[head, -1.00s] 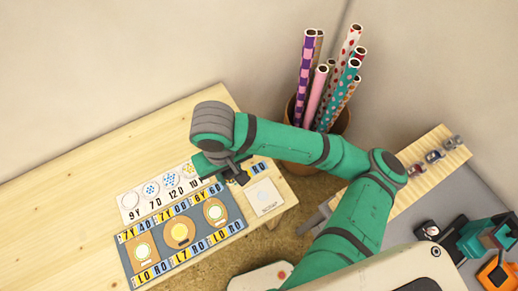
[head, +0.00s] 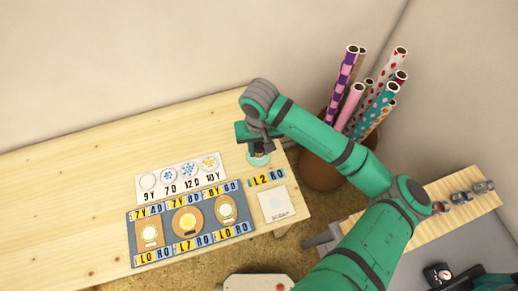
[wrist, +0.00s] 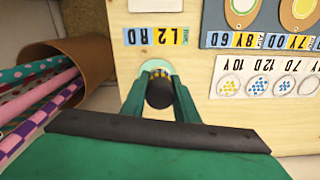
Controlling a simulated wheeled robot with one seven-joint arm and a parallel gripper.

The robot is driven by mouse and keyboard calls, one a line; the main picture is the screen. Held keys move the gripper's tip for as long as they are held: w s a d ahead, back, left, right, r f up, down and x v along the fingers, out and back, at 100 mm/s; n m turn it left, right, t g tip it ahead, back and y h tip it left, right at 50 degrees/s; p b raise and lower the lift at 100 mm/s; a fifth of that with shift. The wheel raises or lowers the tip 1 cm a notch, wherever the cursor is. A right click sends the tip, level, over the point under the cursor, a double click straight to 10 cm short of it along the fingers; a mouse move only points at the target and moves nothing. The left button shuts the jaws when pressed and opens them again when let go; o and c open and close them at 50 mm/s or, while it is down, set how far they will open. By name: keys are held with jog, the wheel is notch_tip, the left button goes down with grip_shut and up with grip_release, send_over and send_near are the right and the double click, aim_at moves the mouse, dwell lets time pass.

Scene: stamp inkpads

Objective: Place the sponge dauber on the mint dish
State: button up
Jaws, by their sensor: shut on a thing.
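The mint dish (head: 259,161) is a small pale green disc on the wooden table, near its right end. In the wrist view its rim (wrist: 151,66) shows behind the dauber. The sponge dauber (wrist: 160,93) is a dark cylinder with a yellowish, speckled far end. My gripper (wrist: 160,86) is shut on it, one green finger on each side. In the head view my gripper (head: 258,147) is right over the dish and partly hides it. The dauber's far end overlaps the dish in the wrist view; I cannot tell whether they touch.
A blue-grey mat (head: 206,220) with oval pads lies to the left. A brown bin (head: 325,170) of patterned rolls stands right of the table.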

aim_at(259, 146)
jog(key=w+f, duration=0.3)
jog(key=shift+f, duration=0.25)
notch_tip(259, 146, down, 3)
jog(key=shift+w, duration=0.1)
jog(key=shift+s+a+f, duration=0.1)
jog(key=shift+s, duration=0.1)
jog(key=o, duration=0.9)
jog(key=shift+f, duration=0.1)
jog(key=shift+w, duration=0.1)
